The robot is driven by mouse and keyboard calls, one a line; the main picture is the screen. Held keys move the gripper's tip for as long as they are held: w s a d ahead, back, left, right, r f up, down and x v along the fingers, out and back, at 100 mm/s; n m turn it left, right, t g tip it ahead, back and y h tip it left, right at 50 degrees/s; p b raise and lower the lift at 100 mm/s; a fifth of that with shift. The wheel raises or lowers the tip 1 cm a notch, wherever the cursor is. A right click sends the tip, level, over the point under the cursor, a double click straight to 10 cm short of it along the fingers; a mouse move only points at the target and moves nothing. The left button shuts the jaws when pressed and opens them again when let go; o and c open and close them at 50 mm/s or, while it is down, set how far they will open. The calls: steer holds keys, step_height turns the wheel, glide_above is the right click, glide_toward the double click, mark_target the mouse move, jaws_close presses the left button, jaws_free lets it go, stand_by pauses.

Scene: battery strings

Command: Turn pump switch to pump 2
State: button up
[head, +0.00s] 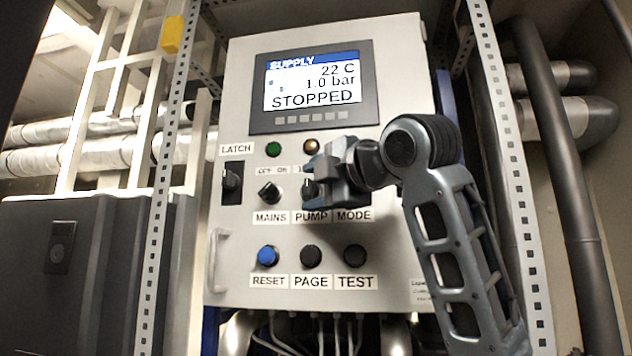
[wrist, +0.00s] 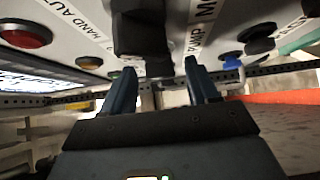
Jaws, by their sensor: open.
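The pump switch (head: 308,189) is a black rotary knob above the PUMP label on the grey control panel, partly covered by my gripper in the head view. My gripper (head: 314,187) is open in front of it. In the wrist view my gripper (wrist: 159,67) has its two fingers apart, and the dark pump knob (wrist: 158,69) shows between their tips. I cannot tell whether either finger touches it. A larger black knob (wrist: 140,30), beside the MODE label, stands close above the fingers in the wrist view.
The mains knob (head: 269,192) is just left of my gripper, and the latch switch (head: 232,182) is farther left. Reset (head: 268,256), page (head: 311,256) and test (head: 354,256) buttons are below. The display (head: 313,86) reads STOPPED. A handle (head: 214,262) juts out at the panel's left edge.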

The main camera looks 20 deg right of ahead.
steer(key=shift+c, duration=0.4)
steer(key=c, duration=1)
steer(key=shift+o, duration=0.2)
steer(key=shift+f+b, duration=0.2)
steer(key=shift+b, duration=0.2)
steer(key=shift+f+m+t+b, duration=0.2)
steer(key=shift+m+t+b, duration=0.3)
steer(key=shift+b, duration=0.2)
steer(key=m+b, duration=0.1)
steer(key=m+t+b, duration=0.1)
steer(key=shift+a+f+t+b, duration=0.1)
steer(key=shift+f+t+b, duration=0.15)
steer(key=shift+t+b, duration=0.1)
steer(key=m+t+b, duration=0.1)
steer(key=m+t+h+b, duration=0.1)
steer(key=m, duration=0.1)
steer(key=shift+w+a+f+b, duration=0.1)
steer(key=shift+w+f+b, duration=0.05)
steer(key=shift+b, duration=0.2)
steer(key=shift+m+t+h+b, duration=0.75)
steer(key=shift+m+h, duration=0.15)
steer(key=shift+m, duration=0.5)
